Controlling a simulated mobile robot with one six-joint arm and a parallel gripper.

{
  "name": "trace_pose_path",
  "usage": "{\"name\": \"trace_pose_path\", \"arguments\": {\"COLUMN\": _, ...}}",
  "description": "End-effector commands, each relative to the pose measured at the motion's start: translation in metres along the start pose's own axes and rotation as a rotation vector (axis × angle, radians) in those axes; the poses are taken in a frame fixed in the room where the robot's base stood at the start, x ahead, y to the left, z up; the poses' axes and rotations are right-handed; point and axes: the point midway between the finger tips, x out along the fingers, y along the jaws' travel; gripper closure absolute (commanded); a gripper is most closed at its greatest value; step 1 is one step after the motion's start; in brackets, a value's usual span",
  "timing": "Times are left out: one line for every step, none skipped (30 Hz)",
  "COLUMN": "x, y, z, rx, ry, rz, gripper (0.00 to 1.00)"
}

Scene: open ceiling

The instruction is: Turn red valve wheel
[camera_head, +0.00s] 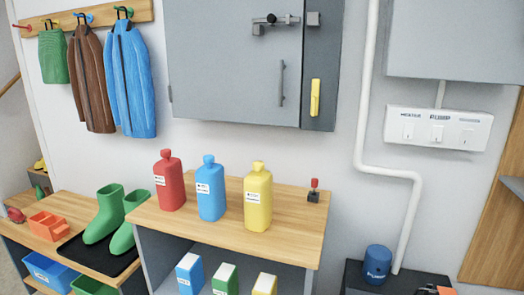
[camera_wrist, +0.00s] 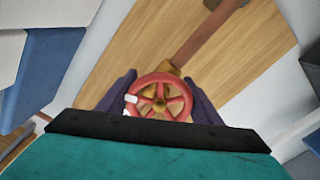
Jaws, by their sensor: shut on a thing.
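The red valve wheel (camera_wrist: 178,106) shows in the wrist view, with several spokes and a yellowish hub and body behind it. A small white mark (camera_wrist: 131,99) sits at its left rim. My gripper (camera_wrist: 159,77) has its two dark purple fingers on the left and right of the wheel, shut on its rim. The lower edge of the wheel is partly hidden by my gripper's dark body. Neither the wheel nor my gripper can be made out in the head view.
A red-brown pipe (camera_wrist: 207,35) runs from the valve across a wooden board (camera_wrist: 140,45). In the head view, a wooden panel (camera_head: 496,215) stands at the right edge. A white pipe (camera_head: 368,90), a switch panel (camera_head: 438,128), a grey cabinet (camera_head: 232,70) and a bench (camera_head: 290,235) with bottles are left of it.

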Motion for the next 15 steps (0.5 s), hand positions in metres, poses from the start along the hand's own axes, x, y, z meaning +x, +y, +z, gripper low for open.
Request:
{"name": "trace_pose_path", "arguments": {"x": -0.0002, "y": -0.0074, "z": 0.0027, "rx": -0.006, "ry": 0.000, "rz": -0.012, "gripper": 0.68}}
{"name": "trace_pose_path", "arguments": {"x": -0.0002, "y": -0.0074, "z": 0.0028, "rx": -0.009, "ry": 0.000, "rz": -0.012, "gripper": 0.68}}
{"name": "trace_pose_path", "arguments": {"x": -0.0002, "y": -0.0074, "z": 0.0028, "rx": -0.012, "ry": 0.000, "rz": -0.012, "gripper": 0.68}}
{"name": "trace_pose_path", "arguments": {"x": -0.0002, "y": -0.0074, "z": 0.0028, "rx": -0.015, "ry": 0.000, "rz": -0.012, "gripper": 0.68}}
{"name": "trace_pose_path", "arguments": {"x": -0.0002, "y": -0.0074, "z": 0.0028, "rx": -0.018, "ry": 0.000, "rz": -0.012, "gripper": 0.68}}
{"name": "trace_pose_path", "arguments": {"x": -0.0002, "y": -0.0074, "z": 0.0028, "rx": -0.021, "ry": 0.000, "rz": -0.012, "gripper": 0.68}}
{"name": "trace_pose_path", "arguments": {"x": -0.0003, "y": -0.0074, "z": 0.0028, "rx": -0.024, "ry": 0.000, "rz": -0.012, "gripper": 0.68}}
{"name": "trace_pose_path", "arguments": {"x": -0.0003, "y": -0.0073, "z": 0.0028, "rx": -0.027, "ry": 0.000, "rz": -0.012, "gripper": 0.68}}
{"name": "trace_pose_path", "arguments": {"x": -0.0003, "y": -0.0073, "z": 0.0027, "rx": -0.031, "ry": 0.000, "rz": -0.012, "gripper": 0.68}}
{"name": "trace_pose_path", "arguments": {"x": -0.0003, "y": -0.0073, "z": 0.0027, "rx": -0.034, "ry": 0.000, "rz": -0.012, "gripper": 0.68}}
{"name": "trace_pose_path", "arguments": {"x": -0.0004, "y": -0.0073, "z": 0.0026, "rx": -0.037, "ry": 0.000, "rz": -0.012, "gripper": 0.68}}
{"name": "trace_pose_path", "arguments": {"x": -0.0004, "y": -0.0072, "z": 0.0026, "rx": -0.041, "ry": 0.000, "rz": -0.012, "gripper": 0.68}}
{"name": "trace_pose_path", "arguments": {"x": -0.0004, "y": -0.0072, "z": 0.0026, "rx": -0.044, "ry": 0.000, "rz": -0.012, "gripper": 0.68}}
{"name": "trace_pose_path", "arguments": {"x": -0.0004, "y": -0.0072, "z": 0.0025, "rx": -0.046, "ry": 0.000, "rz": -0.012, "gripper": 0.68}}
{"name": "trace_pose_path", "arguments": {"x": -0.0004, "y": -0.0071, "z": 0.0026, "rx": -0.050, "ry": 0.000, "rz": -0.012, "gripper": 0.68}}
